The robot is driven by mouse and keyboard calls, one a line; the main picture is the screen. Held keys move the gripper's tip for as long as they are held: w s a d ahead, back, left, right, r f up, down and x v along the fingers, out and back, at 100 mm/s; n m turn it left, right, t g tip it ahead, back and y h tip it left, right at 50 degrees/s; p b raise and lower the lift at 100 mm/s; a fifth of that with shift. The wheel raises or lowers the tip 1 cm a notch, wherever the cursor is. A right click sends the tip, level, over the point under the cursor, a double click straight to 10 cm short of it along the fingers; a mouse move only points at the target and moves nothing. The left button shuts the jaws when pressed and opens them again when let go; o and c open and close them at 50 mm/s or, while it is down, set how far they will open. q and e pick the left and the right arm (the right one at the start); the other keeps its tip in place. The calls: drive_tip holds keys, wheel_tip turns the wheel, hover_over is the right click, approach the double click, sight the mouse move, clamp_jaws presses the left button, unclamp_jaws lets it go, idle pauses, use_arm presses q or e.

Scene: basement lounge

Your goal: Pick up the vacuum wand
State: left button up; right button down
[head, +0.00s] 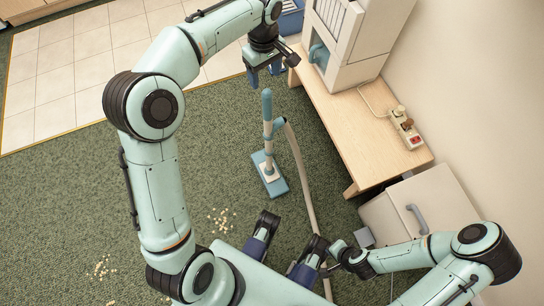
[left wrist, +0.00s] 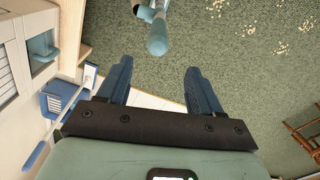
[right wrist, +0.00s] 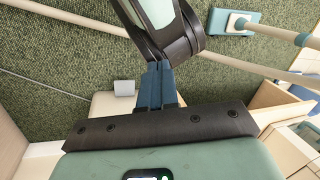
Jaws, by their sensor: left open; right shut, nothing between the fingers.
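The vacuum wand (head: 268,130) stands upright on the green carpet, with a blue grip on top and a flat blue and white floor head (head: 270,176). A beige hose (head: 301,165) runs from it along the floor. My left gripper (head: 264,74) is open and empty, above and behind the wand's top in the head view. In the left wrist view, the rounded blue grip end (left wrist: 157,40) lies just beyond the open fingers, roughly between them and apart from them. My right gripper (right wrist: 156,82) is shut and empty, low near my body. The wand's floor head (right wrist: 238,22) shows beyond it.
A wooden bench (head: 365,135) with a white and blue unit (head: 345,40) and a power strip (head: 406,128) stands along the right wall. A pale cabinet (head: 425,200) is nearer. Crumbs (head: 220,220) lie on the carpet.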

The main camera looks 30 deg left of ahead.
sight(265, 91)
use_arm(q)
wheel_tip(265, 91, down, 7)
drive_tip(key=shift+s+r+b, duration=0.1)
drive_tip(key=shift+r+b, duration=0.1)
drive_tip(key=shift+b, duration=0.6)
drive_tip(key=shift+w+d+f+b, duration=0.15)
drive_tip(key=shift+f+b, duration=0.35)
drive_tip(key=shift+f, duration=1.1)
drive_tip(key=shift+w+d+f+b, duration=0.15)
drive_tip(key=shift+f+b, duration=0.3)
drive_tip(key=shift+f, duration=1.1)
drive_tip(key=shift+a+r, duration=0.1)
drive_tip(key=shift+r, duration=0.05)
clamp_jaws()
use_arm(e)
drive_tip(key=w+d+f+t, duration=0.1)
drive_tip(key=w+d+f, duration=0.2)
drive_tip(key=w+f, duration=0.1)
drive_tip(key=shift+w+t+h, duration=0.4)
drive_tip(key=shift+w, duration=0.5)
